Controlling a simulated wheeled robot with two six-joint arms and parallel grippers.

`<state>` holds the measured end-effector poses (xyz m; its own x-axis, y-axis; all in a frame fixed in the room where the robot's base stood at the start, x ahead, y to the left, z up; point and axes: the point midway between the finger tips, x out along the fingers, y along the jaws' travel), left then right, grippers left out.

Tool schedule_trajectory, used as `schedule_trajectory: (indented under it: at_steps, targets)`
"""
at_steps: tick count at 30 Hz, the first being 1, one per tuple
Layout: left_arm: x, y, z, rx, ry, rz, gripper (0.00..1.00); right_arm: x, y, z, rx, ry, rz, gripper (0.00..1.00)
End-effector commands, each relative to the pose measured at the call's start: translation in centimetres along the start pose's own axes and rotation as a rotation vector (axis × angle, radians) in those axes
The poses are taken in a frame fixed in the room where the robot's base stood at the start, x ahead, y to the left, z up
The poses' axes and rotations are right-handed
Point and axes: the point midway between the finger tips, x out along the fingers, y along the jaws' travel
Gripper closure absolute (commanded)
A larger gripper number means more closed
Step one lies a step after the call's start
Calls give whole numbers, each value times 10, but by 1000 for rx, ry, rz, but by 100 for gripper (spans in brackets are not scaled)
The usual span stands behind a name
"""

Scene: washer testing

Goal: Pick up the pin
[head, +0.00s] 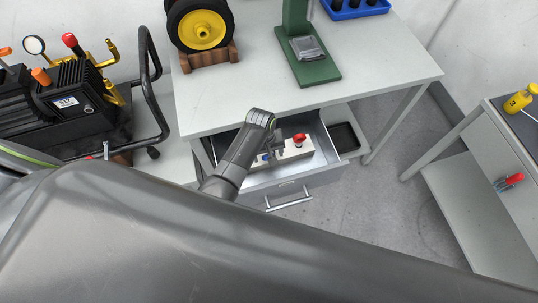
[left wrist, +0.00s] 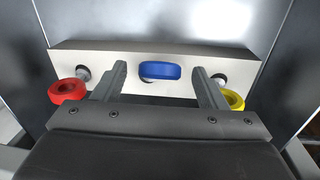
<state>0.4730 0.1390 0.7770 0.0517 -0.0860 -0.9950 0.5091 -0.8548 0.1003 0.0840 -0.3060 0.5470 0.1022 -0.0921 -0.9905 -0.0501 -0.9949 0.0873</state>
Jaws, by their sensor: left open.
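A pale block (left wrist: 215,60) lies in an open drawer and carries three ring-headed pins. In the left wrist view these are a red pin (left wrist: 68,91) at left, a blue pin (left wrist: 159,71) in the middle and a yellow pin (left wrist: 232,98) at right. My left gripper (left wrist: 158,69) is open, with one finger on each side of the blue pin's head. Whether the fingers touch it I cannot tell. In the head view the left gripper (head: 277,151) reaches down into the drawer and hides part of the block; the red pin (head: 299,139) shows there.
The drawer (head: 330,160) has raised walls around the block, and the table (head: 340,85) overhangs its back. A wheel (head: 200,28) on a wooden stand and a green stand (head: 310,72) are on top. A black pump (head: 70,100) stands at left.

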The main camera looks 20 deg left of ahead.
Motion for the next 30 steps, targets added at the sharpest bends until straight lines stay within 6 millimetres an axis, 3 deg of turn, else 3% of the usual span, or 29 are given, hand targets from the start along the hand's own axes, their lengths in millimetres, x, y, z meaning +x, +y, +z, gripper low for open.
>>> schedule_trajectory:
  at_steps: [2, 13, 23, 30]
  targets:
    - [0, 0, 0, 0, 0, 0, 34, 0, 1, 0, -1, 0, 1, 100]
    - [0, 0, 0, 0, 0, 0, 81, 0, 2, 0, -1, 1, 2, 100]
    - [-5, 1, 0, 0, 0, 1, 82, 0, 1, -1, -1, 1, 2, 100]
    - [-38, 5, -1, 1, 3, 3, 82, 0, 1, -1, -1, 2, 1, 100]
